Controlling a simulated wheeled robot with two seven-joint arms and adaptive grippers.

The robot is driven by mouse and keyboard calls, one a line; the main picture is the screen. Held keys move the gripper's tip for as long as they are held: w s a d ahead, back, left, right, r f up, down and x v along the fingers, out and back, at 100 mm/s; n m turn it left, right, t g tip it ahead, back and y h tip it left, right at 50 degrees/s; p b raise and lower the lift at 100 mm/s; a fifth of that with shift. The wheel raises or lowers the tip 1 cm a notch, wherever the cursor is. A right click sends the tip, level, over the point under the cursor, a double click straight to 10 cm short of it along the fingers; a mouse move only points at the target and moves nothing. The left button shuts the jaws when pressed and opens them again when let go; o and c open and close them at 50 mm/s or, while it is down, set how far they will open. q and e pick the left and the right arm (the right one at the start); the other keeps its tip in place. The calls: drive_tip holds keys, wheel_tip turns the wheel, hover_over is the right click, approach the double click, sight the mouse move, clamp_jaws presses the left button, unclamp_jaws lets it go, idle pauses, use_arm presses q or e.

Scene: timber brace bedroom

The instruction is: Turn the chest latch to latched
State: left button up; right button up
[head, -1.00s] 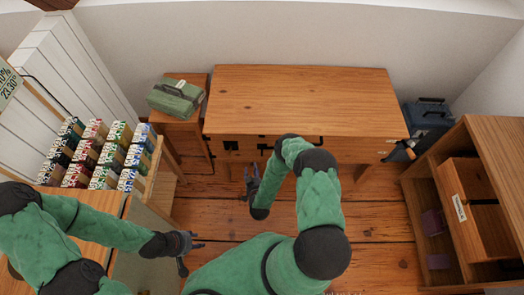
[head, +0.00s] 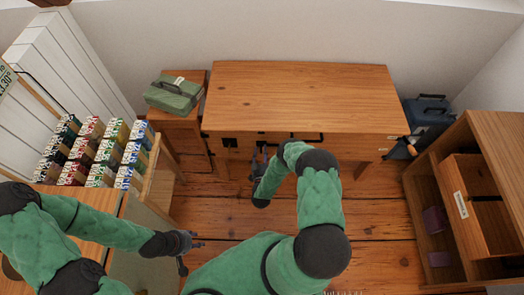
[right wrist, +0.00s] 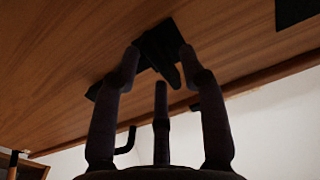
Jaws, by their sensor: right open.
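The wooden chest (head: 300,95) stands against the back wall, with dark fittings along its front. In the right wrist view, a dark plate with a stubby lever, apparently the latch (right wrist: 160,48), is on the wooden face. My right gripper (head: 261,155) is at the chest front in the head view and covers part of the fittings there. In the right wrist view my right gripper (right wrist: 158,60) is open, its fingertips on either side of the lever; contact is unclear. My left gripper (head: 192,246) is away from the chest at lower left; its jaws are too small to read.
A green case (head: 174,95) sits on a small side table left of the chest. A rack of small cartons (head: 95,155) stands at left. A blue box (head: 428,120) and an open wooden cabinet (head: 425,190) are at right. Floor before the chest is clear.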

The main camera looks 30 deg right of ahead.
drive_tip(key=shift+x, duration=1)
clamp_jaws()
